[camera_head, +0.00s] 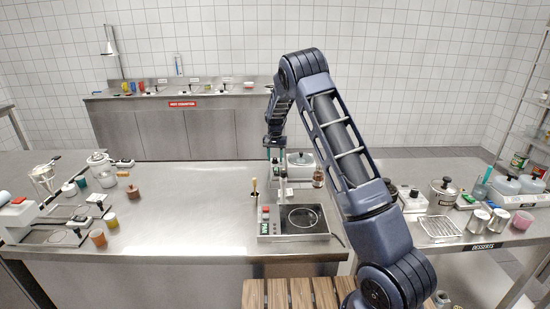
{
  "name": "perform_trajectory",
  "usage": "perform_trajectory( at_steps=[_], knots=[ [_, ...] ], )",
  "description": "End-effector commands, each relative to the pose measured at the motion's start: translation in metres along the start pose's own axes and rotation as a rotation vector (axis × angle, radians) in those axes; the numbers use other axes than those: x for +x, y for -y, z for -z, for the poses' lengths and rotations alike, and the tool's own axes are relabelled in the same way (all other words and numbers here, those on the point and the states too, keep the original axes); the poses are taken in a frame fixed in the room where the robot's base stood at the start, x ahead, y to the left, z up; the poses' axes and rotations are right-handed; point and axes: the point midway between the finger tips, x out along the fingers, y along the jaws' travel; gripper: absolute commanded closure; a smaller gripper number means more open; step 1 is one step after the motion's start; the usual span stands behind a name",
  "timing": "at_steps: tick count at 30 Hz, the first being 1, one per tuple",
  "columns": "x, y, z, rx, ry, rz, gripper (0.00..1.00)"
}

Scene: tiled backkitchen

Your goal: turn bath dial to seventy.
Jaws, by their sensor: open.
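My gripper (275,151) hangs down at the end of my arm, above the back part of the middle steel counter. Its jaws are open, and I see nothing held between them. Just right of and below it stands a white lidded unit (300,168), partly hidden behind my arm. In front of it is a steel bench unit (295,223) with a round dark-rimmed top and a small red and green panel (264,221) on its left side. I cannot tell which unit is the bath. The dial and its numbers are too small to read.
A wooden-handled tool (254,187) stands left of the bench unit. Jars and cups (133,193) crowd the counter's left part. A wire rack (438,229) and steel pots (443,190) fill the right. The counter between the left jars and the bench unit (195,205) is bare.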

Motion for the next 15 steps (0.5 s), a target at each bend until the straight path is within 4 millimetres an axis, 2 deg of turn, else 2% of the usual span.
perform_trajectory(
  at_steps=[5,12,15],
  knots=[
    [-0.0001,0.0,0.0001,0.0,0.0,0.0,0.56],
    [-0.0003,0.0,0.0001,0.0,0.0,0.0,1.0],
    [-0.0004,0.0,0.0002,-0.002,0.0,0.0,1.0]
  ],
)
